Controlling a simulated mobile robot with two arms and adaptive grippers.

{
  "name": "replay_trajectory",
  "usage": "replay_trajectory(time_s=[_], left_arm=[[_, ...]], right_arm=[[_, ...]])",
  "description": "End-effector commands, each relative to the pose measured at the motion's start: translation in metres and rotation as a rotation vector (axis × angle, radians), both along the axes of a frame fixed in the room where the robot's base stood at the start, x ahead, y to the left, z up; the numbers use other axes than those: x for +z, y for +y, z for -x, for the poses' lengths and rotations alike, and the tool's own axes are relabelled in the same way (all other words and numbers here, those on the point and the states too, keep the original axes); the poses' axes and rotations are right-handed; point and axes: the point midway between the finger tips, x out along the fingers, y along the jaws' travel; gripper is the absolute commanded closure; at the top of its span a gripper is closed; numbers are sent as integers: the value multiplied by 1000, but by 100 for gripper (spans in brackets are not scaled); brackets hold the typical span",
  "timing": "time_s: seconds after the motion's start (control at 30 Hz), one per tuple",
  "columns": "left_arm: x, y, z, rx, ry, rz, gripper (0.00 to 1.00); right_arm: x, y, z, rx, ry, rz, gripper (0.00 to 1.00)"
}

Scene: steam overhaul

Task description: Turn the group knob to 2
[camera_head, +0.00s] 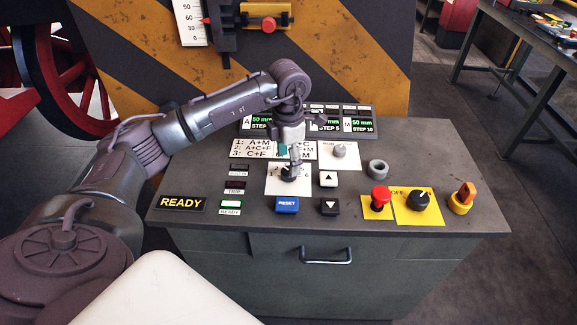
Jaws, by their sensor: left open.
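The group knob (289,173) is a small dark knob on a white plate (273,187) in the middle of the console. My left gripper (291,157) points down right above it, with its fingertips close to or around the knob; I cannot tell whether they touch it. The gripper is open and hides part of the knob and most of the plate's markings, so the knob's setting cannot be read. A white sign (252,149) behind it lists groups 1, 2 and 3, partly covered by the gripper. My right gripper is not in view.
Close around stand a grey knob (340,150), up (328,179) and down (329,206) buttons, and a blue RESET button (287,205). A red button (380,197), black switch (420,200) and orange switch (463,197) stand right.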

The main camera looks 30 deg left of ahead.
Motion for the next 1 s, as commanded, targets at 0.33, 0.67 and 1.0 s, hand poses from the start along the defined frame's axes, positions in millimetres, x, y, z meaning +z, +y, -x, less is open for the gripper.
replay_trajectory(time_s=[0.33,0.67,1.0], left_arm=[[70,0,0,0,-2,0,32],[86,0,0,0,0,0,32],[86,0,0,0,0,0,32]], right_arm=[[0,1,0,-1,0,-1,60],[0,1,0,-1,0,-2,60],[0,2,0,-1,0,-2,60]])
